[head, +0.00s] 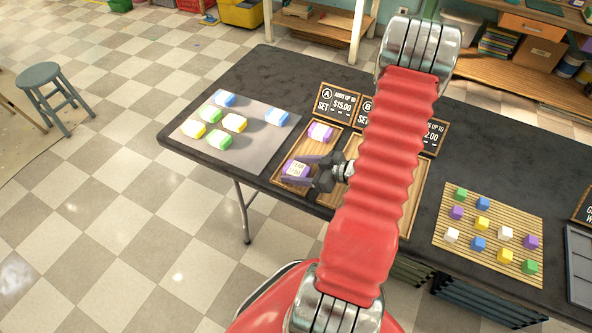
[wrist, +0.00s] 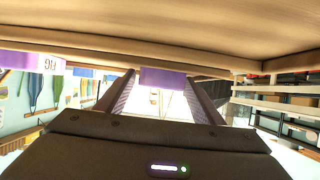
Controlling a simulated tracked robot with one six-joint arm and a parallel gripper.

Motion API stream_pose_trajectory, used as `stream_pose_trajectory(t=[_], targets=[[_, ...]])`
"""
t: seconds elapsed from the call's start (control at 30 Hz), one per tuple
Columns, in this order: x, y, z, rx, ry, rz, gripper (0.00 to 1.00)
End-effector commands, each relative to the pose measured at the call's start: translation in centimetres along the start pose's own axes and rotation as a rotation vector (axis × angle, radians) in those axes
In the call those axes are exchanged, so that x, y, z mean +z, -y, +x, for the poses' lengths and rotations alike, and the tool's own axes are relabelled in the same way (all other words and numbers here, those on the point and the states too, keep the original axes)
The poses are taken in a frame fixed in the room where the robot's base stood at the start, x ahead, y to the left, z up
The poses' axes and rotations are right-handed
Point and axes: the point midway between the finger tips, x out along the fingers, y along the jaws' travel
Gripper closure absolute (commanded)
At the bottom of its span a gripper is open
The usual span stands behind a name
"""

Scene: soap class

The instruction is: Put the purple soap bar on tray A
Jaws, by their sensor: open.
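In the wrist view a purple bar (wrist: 163,78) shows between the spread fingers, under the wood surface at the top. A labelled purple bar (wrist: 22,61) shows at the left there. Contact with the fingers is unclear.
A grey mat (head: 262,140) with blue, green and yellow soaps lies left of the tray. My red arm hides much of the trays to the right. A slatted bamboo mat (head: 465,242) with several small coloured cubes lies at the right. Signs (head: 339,102) stand behind the trays.

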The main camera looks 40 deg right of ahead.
Motion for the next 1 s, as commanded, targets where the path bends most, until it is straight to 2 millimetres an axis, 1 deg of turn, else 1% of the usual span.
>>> stream_pose_trajectory(t=[0.23, 0.37, 0.47, 1.0], targets=[[-0.2, 0.0, -0.1, 0.000, 0.000, -0.001, 0.39], [-0.2, -0.1, -1.0, 0.002, 0.000, 0.000, 0.39], [-0.2, -0.1, -2.1, 0.003, 0.000, -0.001, 0.39], [-0.2, -0.1, -9.8, 0.004, 0.000, 0.000, 0.39]])
